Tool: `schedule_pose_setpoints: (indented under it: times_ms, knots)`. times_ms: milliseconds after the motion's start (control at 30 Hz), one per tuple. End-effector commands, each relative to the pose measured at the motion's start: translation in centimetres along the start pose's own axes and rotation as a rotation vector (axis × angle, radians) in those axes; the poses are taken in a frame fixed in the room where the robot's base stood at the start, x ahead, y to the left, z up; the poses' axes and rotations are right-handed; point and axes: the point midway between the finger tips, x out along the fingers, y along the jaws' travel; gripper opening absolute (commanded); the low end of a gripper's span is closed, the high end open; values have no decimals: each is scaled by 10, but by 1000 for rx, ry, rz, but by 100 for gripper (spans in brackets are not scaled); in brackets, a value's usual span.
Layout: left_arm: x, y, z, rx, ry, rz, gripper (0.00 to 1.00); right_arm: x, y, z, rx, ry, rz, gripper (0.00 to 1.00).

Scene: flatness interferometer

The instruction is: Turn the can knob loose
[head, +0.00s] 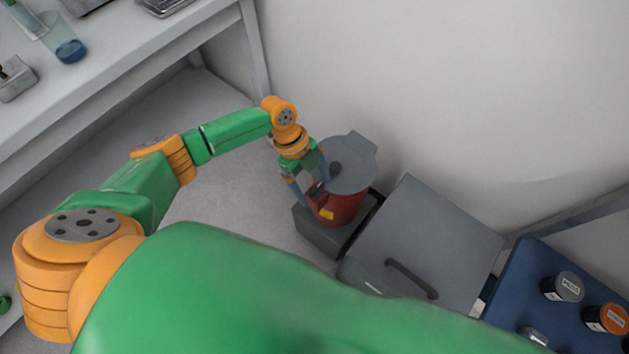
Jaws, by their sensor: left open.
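A red can (343,208) with a grey lid (352,170) stands on a dark grey base (318,235) on the floor by the wall. My left gripper (313,190) is open at the can's left side, pointing down. I cannot tell whether a finger touches the can or knob. The gripper hides part of the can's left side. My right gripper is not in view.
A grey box (430,235) with a dark handle (411,279) is right of the can. A blue surface (520,270) at the lower right holds jars (563,287). A pale bench (110,70) with a beaker (68,45) is at the upper left. The wall is close behind the can.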

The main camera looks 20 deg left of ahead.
Motion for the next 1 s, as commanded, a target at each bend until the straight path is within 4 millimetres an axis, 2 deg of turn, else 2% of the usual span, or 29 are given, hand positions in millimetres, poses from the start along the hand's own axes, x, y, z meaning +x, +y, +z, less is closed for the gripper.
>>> schedule_pose_setpoints:
  times_ms: [200,233,533,767,1000]
  knots:
    - [2,0,0,0,-1,-1,92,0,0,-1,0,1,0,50]
    - [2,0,0,0,-1,-1,90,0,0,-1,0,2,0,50]
    - [2,0,0,-1,-1,0,9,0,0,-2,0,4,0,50]
    - [1,0,0,-16,-1,-6,7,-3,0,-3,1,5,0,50]
    - [-1,2,-2,-116,0,-46,7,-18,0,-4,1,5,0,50]
